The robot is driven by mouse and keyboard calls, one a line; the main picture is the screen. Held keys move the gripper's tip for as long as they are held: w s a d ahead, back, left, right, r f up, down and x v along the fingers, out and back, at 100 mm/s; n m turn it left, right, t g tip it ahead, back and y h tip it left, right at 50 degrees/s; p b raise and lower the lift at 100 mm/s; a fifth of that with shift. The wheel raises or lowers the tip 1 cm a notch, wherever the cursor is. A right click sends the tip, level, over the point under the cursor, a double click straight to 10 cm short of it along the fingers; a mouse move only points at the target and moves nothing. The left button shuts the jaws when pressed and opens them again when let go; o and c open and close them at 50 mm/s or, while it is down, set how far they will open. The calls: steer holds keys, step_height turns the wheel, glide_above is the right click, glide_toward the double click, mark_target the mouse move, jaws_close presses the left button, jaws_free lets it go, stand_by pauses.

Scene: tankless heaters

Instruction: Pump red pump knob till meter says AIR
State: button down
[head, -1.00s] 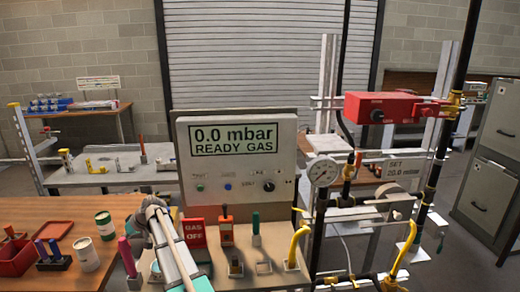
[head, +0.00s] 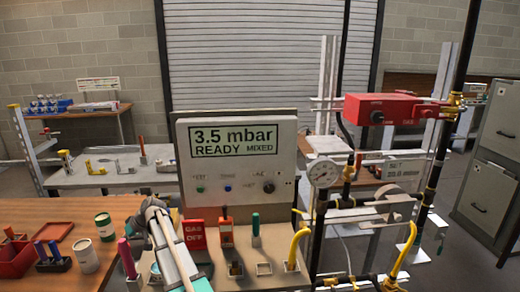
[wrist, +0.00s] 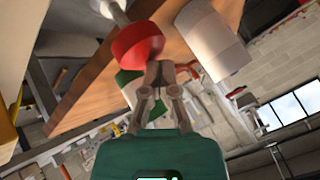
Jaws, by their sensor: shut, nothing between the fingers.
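The meter display (head: 234,139) on the grey panel reads "3.5 mbar READY MIXED" in the head view. In the wrist view, a round red knob (wrist: 137,43) on a pale metal shaft is close to my fingertips, just above and left of them. My gripper (wrist: 160,72) is shut, with its two fingers together and nothing between them. I cannot tell whether the fingers touch the knob. In the head view my arm reaches down in front of the panel, and neither the fingers nor the red knob can be made out there.
A red "GAS OFF" sign (head: 195,235) and several coloured-handled tools stand by the panel. A round gauge (head: 323,172) and pipes are at the right, with a red box (head: 393,108) above. A wooden table (head: 50,212) with cans is at the left.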

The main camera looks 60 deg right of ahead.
steer(key=shift+r+p, duration=0.4)
steer(key=shift+r, duration=0.1)
steer(key=shift+r+p, duration=3)
step_height(320, 180, up, 3)
steer(key=p, duration=0.2)
steer(key=shift+f+p, duration=0.1)
steer(key=shift+p, duration=0.3)
steer(key=shift+f, duration=0.15)
